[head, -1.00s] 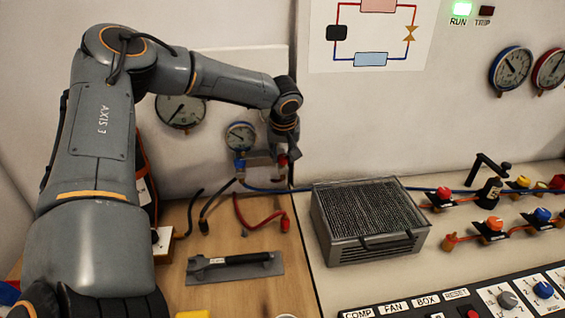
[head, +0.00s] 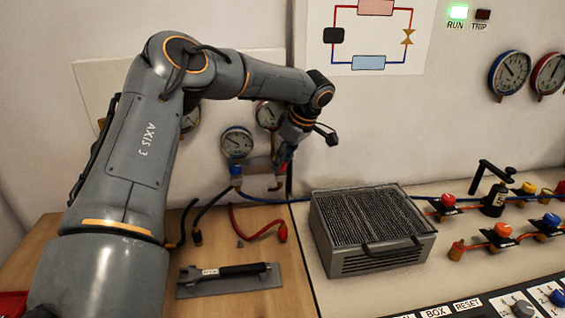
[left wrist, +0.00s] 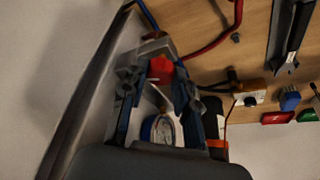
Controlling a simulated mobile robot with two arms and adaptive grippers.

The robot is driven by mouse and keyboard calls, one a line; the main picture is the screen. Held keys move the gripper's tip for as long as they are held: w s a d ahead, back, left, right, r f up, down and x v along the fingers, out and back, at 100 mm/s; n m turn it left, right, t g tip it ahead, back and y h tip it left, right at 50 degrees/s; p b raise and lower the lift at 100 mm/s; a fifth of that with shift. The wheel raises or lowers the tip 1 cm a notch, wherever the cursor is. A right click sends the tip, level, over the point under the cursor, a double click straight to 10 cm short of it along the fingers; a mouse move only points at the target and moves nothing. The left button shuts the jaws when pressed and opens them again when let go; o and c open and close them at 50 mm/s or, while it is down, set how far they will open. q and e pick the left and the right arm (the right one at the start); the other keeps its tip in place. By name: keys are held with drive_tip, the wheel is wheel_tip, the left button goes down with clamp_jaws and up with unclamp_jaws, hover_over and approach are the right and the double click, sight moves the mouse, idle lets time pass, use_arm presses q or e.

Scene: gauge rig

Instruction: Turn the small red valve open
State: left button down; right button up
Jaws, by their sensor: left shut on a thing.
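The small red valve (left wrist: 161,68) is a red knob on the grey gauge manifold, which stands against the wall in the head view (head: 257,168). In the left wrist view my left gripper (left wrist: 158,88) has one finger on each side of the knob and is shut on it. In the head view the left gripper (head: 285,153) reaches the manifold's right end and hides most of the knob. A blue-rimmed gauge (head: 237,142) and a red-rimmed gauge (head: 268,115), partly behind the wrist, sit above the manifold. My right gripper is in neither view.
A red hose (head: 262,232), a black hose (head: 208,207) and a blue hose (head: 262,195) run around the manifold. A black-handled flat tool (head: 230,280) lies on the wooden bench. A finned grey box (head: 372,230) stands to the right, before several pipe valves.

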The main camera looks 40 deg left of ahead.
use_arm(q)
drive_tip(key=shift+w+n+g+h, duration=0.1)
drive_tip(key=shift+n+g+h, duration=0.35)
drive_tip(key=shift+n, duration=1.15)
drive_tip(key=c, duration=1)
unclamp_jaws()
drive_tip(key=shift+a, duration=0.1)
drive_tip(key=shift+g+y, duration=0.25)
drive_tip(key=shift+v, duration=5.95)
